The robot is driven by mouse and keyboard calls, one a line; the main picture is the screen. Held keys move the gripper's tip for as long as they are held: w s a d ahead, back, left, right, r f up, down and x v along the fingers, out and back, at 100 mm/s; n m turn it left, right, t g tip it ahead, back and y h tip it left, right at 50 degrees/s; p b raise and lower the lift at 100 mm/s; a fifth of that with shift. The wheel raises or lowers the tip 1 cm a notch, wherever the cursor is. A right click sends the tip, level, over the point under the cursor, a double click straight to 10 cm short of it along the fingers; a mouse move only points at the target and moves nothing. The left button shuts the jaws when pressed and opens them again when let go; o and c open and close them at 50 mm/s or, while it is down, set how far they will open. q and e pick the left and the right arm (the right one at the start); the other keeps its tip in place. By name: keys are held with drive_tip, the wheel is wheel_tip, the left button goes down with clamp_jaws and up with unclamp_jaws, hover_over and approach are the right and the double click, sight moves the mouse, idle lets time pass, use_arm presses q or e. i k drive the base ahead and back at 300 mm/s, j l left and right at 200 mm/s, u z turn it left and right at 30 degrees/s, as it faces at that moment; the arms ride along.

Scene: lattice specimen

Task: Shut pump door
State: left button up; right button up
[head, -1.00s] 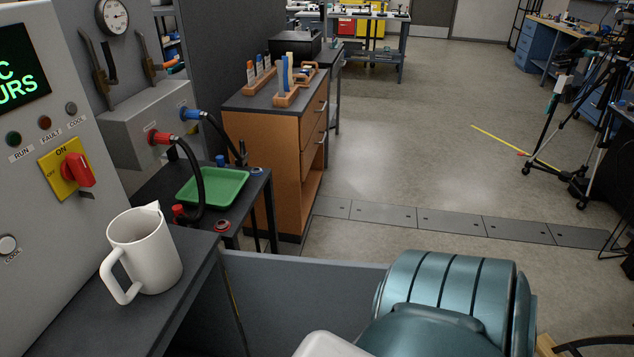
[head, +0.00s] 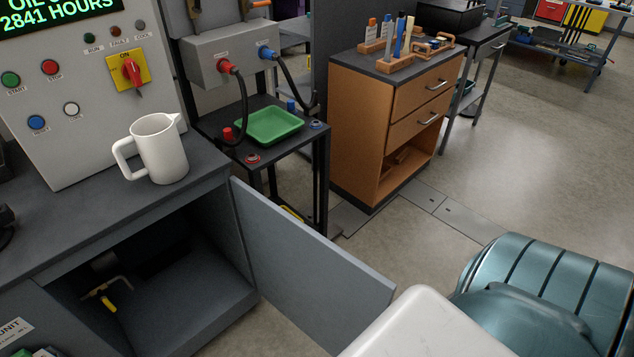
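The pump door (head: 305,270) is a flat grey panel. It stands wide open, swung out from the right side of the dark cabinet opening (head: 165,285) under the counter. Inside the cabinet is a brass-coloured fitting with a yellow handle (head: 105,298); the rest of the inside is dark. A white and teal part of my own body covers the lower right and hides the area beyond the door's free edge. Neither of my grippers shows in the head view.
A white jug (head: 160,148) stands on the counter (head: 205,165) above the cabinet, near its right end. A control panel (head: 85,90) rises behind it. A black stand with a green tray (head: 270,125) and a wooden drawer cabinet (head: 385,120) stand behind the door. Floor is clear at right.

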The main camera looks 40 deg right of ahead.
sight(330, 295)
drive_tip(key=l+u, duration=0.15)
drive_tip(key=l, duration=0.25)
drive_tip(key=k+l+u, duration=0.15)
drive_tip(key=l, duration=0.25)
drive_tip(key=l+u, duration=0.15)
drive_tip(key=l, duration=0.25)
drive_tip(key=k+l+u, duration=0.2)
drive_tip(key=l, duration=0.15)
drive_tip(key=k+l+u, duration=0.15)
drive_tip(key=l, duration=0.2)
drive_tip(key=k+l+u, duration=0.15)
drive_tip(key=l, duration=0.2)
drive_tip(key=l+u, duration=0.1)
drive_tip(key=l, duration=0.45)
drive_tip(key=k+l+u, duration=0.1)
drive_tip(key=l, duration=0.5)
drive_tip(key=k, duration=0.05)
